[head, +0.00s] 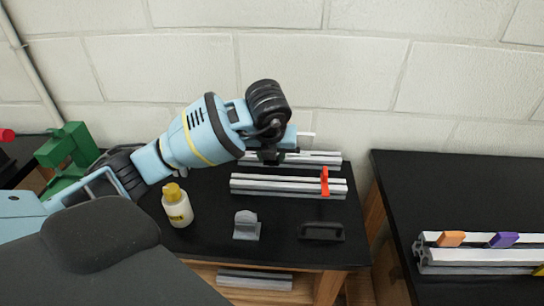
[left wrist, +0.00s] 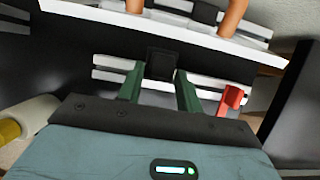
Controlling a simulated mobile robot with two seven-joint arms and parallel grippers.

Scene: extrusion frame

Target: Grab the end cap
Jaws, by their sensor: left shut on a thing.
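A small black square piece, which looks like the end cap (left wrist: 161,62), sits between the tips of my left gripper's green fingers in the left wrist view. My left gripper (left wrist: 159,78) is shut on it. In the head view my left gripper (head: 271,157) points down over the back of the black table, by the rear aluminium extrusion (head: 322,158). The end cap is too dark and small to make out clearly there. My right gripper is in neither view.
A second extrusion (head: 270,184) with a red clamp (head: 325,181) lies in front. A yellow-capped bottle (head: 178,207), a grey bracket (head: 246,226) and a black handle (head: 321,232) are nearer. Extrusions with orange and purple pieces (head: 503,240) lie on the right table.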

